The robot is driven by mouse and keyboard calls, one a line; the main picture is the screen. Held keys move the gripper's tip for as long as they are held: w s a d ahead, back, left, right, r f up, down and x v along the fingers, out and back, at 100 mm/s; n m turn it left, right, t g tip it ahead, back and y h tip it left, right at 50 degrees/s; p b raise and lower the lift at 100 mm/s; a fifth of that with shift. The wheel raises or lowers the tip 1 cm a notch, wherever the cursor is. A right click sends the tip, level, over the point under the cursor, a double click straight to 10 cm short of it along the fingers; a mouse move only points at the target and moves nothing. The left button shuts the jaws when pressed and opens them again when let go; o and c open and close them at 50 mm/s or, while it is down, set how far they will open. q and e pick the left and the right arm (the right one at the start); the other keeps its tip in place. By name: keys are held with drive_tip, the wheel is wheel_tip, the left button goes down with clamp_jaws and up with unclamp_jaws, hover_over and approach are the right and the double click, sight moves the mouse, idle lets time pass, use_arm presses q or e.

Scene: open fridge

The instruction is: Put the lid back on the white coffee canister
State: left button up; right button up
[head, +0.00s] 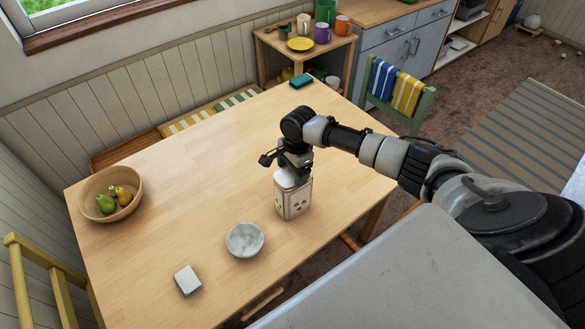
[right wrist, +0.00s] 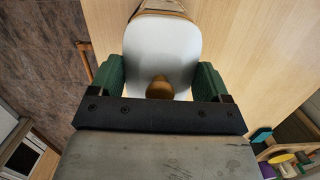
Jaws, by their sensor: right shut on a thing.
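The white coffee canister (head: 293,198), pale with small dark markings, stands upright on the wooden table. The white lid (right wrist: 162,50), a rounded square with a wooden knob (right wrist: 160,88), is held between the green fingers of my right gripper (right wrist: 163,78). In the head view my right gripper (head: 296,168) is directly over the canister, with the lid (head: 288,180) at the canister's top. A strip of the canister (right wrist: 168,6) shows past the lid's far edge. I cannot tell whether the lid is fully seated or slightly above the rim. My left gripper is not in view.
A marbled bowl (head: 244,240) and a small white box (head: 188,280) are at the near side of the table (head: 190,180). A wooden bowl (head: 84,204) of pears is at the left. A teal item (head: 301,81) lies near the far corner. The table's middle is clear.

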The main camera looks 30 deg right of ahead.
drive_tip(key=o, duration=0.9)
drive_tip(key=shift+r, duration=0.1)
wheel_tip(320, 180, up, 5)
drive_tip(key=p, duration=0.6)
drive_tip(key=shift+r+p, duration=0.5)
drive_tip(key=shift+r, duration=0.4)
clamp_jaws()
